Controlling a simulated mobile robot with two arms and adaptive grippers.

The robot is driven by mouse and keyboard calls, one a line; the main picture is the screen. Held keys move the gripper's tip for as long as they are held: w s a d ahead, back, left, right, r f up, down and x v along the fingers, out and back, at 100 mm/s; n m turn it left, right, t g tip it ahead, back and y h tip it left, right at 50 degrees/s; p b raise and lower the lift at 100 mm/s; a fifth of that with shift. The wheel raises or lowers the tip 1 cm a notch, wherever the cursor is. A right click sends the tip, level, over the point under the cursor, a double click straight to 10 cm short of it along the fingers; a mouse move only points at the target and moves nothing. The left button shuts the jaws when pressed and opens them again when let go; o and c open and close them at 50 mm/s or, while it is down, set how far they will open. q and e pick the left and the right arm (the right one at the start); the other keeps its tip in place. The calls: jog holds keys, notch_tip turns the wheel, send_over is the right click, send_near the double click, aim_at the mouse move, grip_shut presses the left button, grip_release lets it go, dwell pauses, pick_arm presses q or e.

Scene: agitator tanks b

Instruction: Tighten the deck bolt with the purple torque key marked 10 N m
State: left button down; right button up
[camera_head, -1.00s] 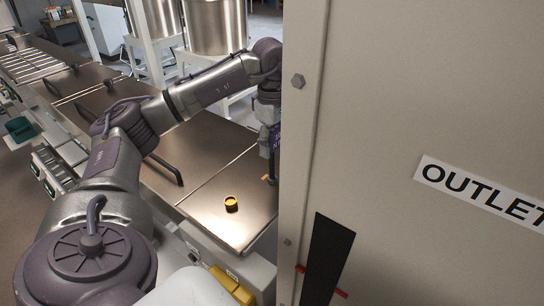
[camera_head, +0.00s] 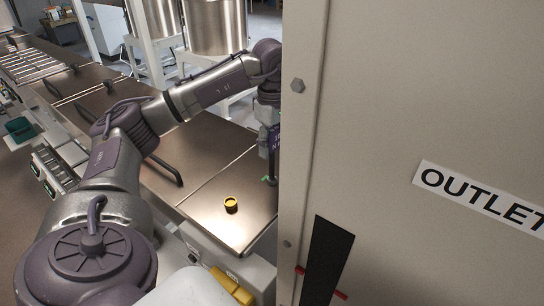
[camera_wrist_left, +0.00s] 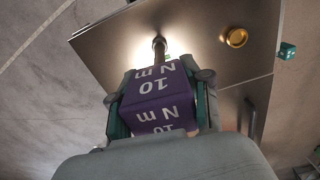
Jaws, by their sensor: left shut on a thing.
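My left gripper (camera_wrist_left: 160,104) is shut on the purple torque key (camera_wrist_left: 156,88), a block with white "10 N m" lettering, between its teal fingers. The key's dark shaft points away toward the steel deck (camera_wrist_left: 110,45). I cannot make out the deck bolt; whether the shaft's end is on it cannot be told. In the head view the left gripper (camera_head: 268,135) is low over the deck (camera_head: 205,205), partly hidden by the beige cabinet edge, and a bit of purple shows there. My right gripper is not in view.
A yellow ring-like cup (camera_head: 231,204) stands on the deck, left of the key. The large beige cabinet (camera_head: 420,90) marked "OUTLET" blocks the right side. A dark handle (camera_head: 164,168) rises from the deck. Steel tanks (camera_head: 215,25) stand behind.

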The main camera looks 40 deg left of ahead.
aim_at(272, 133)
pick_arm(q)
jog(key=shift+r+p, duration=0.95)
jog(key=shift+r, duration=0.55)
jog(key=shift+r+p, duration=1.6)
jog(key=shift+r, duration=0.45)
jog(key=shift+f, duration=0.1)
jog(key=n, duration=0.4)
jog(key=shift+p, duration=0.3)
jog(key=shift+n, duration=1)
